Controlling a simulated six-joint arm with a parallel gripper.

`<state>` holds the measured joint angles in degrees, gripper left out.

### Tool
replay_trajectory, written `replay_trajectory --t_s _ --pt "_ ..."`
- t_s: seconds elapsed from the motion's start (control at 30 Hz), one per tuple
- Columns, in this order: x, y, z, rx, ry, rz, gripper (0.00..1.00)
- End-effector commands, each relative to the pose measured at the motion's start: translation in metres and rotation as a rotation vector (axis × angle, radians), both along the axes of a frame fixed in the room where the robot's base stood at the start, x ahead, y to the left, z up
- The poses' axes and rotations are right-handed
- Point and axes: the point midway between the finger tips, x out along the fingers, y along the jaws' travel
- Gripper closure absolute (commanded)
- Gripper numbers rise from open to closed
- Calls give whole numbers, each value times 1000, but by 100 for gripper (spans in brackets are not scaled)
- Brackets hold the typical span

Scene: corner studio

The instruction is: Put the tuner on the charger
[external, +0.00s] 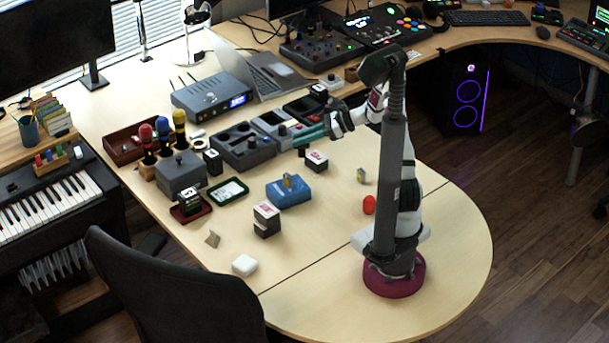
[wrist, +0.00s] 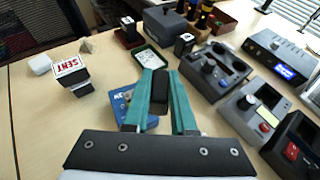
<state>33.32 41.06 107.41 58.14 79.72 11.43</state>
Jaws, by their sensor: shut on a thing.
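My gripper (wrist: 162,78) has green fingers shut on a small black block, which I take to be the tuner (wrist: 159,94). In the external view my gripper (external: 303,139) is above the table, close to the near side of a row of desk devices. The held block is small and dark there. A dark grey unit with round and rectangular recesses (external: 262,155) shows in the wrist view too (wrist: 200,69). Beside it is a lighter grey unit with a dark well and red button (wrist: 246,103). I cannot tell which unit is the charger.
A blue box (external: 291,194) lies below the fingers. A black-and-white box stack (external: 266,226), a labelled small box (external: 317,167) and a green-rimmed tray (external: 216,196) stand nearby. A black unit with a red switch (wrist: 294,150) is at the right. The front tabletop is mostly clear.

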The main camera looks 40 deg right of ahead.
Motion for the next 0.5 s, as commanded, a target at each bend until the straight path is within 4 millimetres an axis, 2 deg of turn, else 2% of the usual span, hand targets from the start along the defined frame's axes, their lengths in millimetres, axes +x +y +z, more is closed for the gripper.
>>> replay_trajectory --t_s 0.03,0.1,0.2,0.33,0.4,0.5 --pt "-10 38 3 1 2 89 100" --pt "-29 87 6 2 1 211 100" --pt "-63 146 10 8 0 374 100" --pt "-106 197 15 17 -1 538 100" --pt "-124 214 17 19 -2 598 100" --pt "-139 228 18 23 -3 649 100"
